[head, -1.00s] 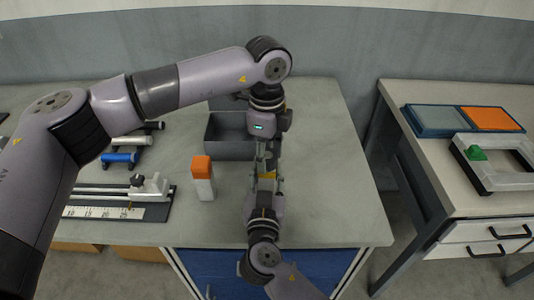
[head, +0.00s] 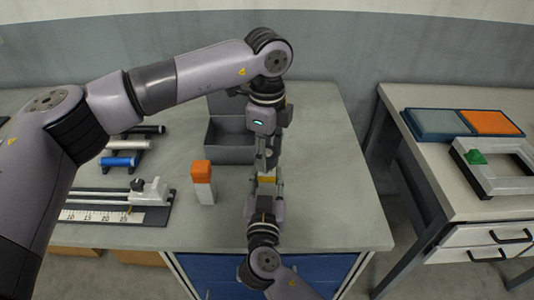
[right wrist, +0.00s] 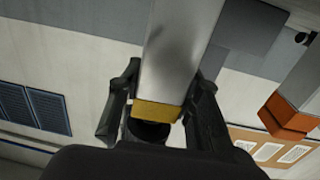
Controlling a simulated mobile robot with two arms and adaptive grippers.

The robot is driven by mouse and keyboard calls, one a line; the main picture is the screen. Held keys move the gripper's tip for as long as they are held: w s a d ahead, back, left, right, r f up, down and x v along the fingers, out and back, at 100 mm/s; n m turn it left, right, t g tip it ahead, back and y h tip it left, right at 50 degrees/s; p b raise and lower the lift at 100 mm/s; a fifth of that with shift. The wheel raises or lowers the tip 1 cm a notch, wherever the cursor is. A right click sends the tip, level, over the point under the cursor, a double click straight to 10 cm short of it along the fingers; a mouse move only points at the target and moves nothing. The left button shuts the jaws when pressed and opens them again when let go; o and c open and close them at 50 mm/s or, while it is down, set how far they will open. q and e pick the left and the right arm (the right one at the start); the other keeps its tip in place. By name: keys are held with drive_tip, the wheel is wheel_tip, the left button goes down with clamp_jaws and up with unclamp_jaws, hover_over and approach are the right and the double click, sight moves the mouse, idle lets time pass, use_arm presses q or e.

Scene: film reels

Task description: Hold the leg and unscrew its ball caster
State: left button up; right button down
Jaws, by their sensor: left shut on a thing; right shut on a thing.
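The leg (right wrist: 178,55) is a grey metal square bar with a yellow band (right wrist: 158,111) at one end; the band also shows in the head view (head: 267,179). A dark round part at that end looks like the ball caster (right wrist: 148,132), mostly hidden. My left gripper (head: 267,163) comes down from above and is shut around the caster end, just past the band. My right gripper (head: 267,187) comes from the front and is shut on the leg near the band. Dark fingers flank the leg in the right wrist view. The rest of the leg is hidden in the head view.
A grey bin (head: 232,150) stands behind and left of the grippers. An orange-topped white block (head: 203,182) stands close on the left. A ruler fixture (head: 120,205) and rollers (head: 120,161) lie further left. The bench is clear to the right.

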sight(267, 153)
use_arm(q)
drive_tip(key=shift+r, duration=0.15)
drive_tip(key=shift+r, duration=1.9)
use_arm(e)
drive_tip(key=c, duration=1.1)
unclamp_jaws()
drive_tip(key=shift+o, duration=0.2)
drive_tip(key=shift+s, duration=0.1)
